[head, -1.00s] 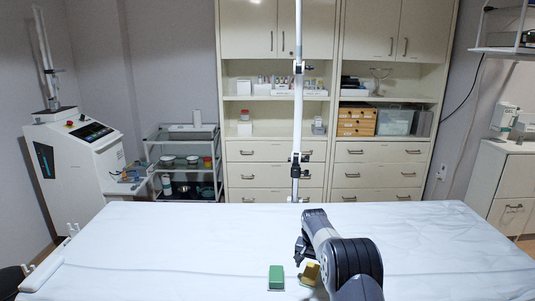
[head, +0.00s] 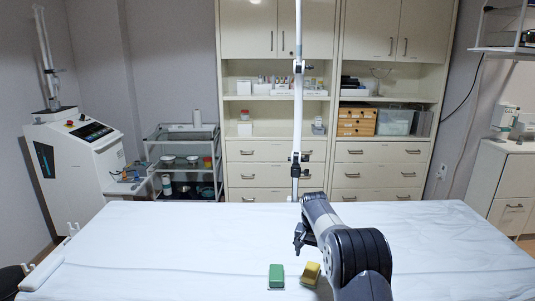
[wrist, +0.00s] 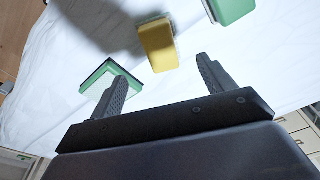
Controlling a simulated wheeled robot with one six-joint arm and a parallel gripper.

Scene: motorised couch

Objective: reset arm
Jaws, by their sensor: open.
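My arm reaches over the white-sheeted couch (head: 160,235) in the head view, with my gripper (head: 300,240) at its end, above the sheet. In the wrist view my gripper (wrist: 162,78) has its two fingers wide apart with nothing held between them. A yellow block (head: 310,272) lies on the sheet beside my arm; it also shows in the wrist view (wrist: 158,46), beyond the fingertips. A green block (head: 276,275) lies left of it and shows at the wrist view's top edge (wrist: 232,8). A thin green angled piece (wrist: 118,70) appears beyond the left finger.
A white upright pole (head: 296,110) stands behind the couch's far edge. Cabinets with drawers (head: 275,175) line the back wall. A white machine (head: 75,165) and a trolley (head: 180,160) stand at the left. Much of the couch top is bare.

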